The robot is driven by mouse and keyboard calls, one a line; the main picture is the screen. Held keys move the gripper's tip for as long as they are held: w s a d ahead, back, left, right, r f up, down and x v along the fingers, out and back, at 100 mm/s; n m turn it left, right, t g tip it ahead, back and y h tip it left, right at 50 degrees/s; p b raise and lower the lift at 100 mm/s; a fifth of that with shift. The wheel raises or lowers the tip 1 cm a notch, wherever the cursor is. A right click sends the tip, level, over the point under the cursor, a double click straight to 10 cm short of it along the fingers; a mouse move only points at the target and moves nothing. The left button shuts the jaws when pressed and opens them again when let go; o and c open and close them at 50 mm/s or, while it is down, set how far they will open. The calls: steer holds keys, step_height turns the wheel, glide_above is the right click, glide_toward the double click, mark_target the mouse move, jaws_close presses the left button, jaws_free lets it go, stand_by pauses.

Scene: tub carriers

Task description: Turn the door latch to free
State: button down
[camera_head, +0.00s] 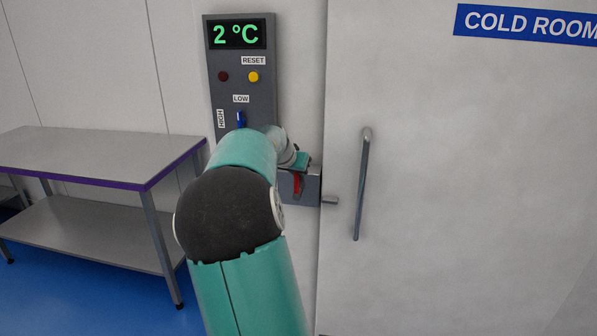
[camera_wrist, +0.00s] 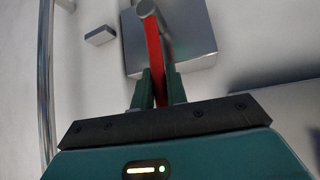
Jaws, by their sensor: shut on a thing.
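The door latch is a grey box (camera_head: 313,187) on the wall beside the cold room door, with a red lever (camera_head: 297,186). In the head view the visible part of the lever stands about upright; my arm hides the rest of the latch. The wrist view shows the grey latch box (camera_wrist: 198,35), its round pivot and the red lever (camera_wrist: 153,45) running down from it. My gripper (camera_wrist: 157,85) is shut on the red lever, one finger on each side. A short grey piece (camera_head: 330,200) sits right of the box at the door edge. No latch markings are readable.
The pale door (camera_head: 450,180) with a long bar handle (camera_head: 362,185) is right of the latch. A grey control panel (camera_head: 215,90) with display, yellow button (camera_head: 254,77) and blue switch (camera_head: 241,119) is above my arm. A metal table (camera_head: 90,155) stands left.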

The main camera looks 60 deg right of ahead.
steer(key=shift+a+f, duration=0.1)
steer(key=c, duration=1.4)
jaws_free()
steer(key=shift+w, duration=0.1)
steer(key=v, duration=1.3)
steer(key=shift+a+r, duration=0.25)
steer(key=shift+r, duration=0.05)
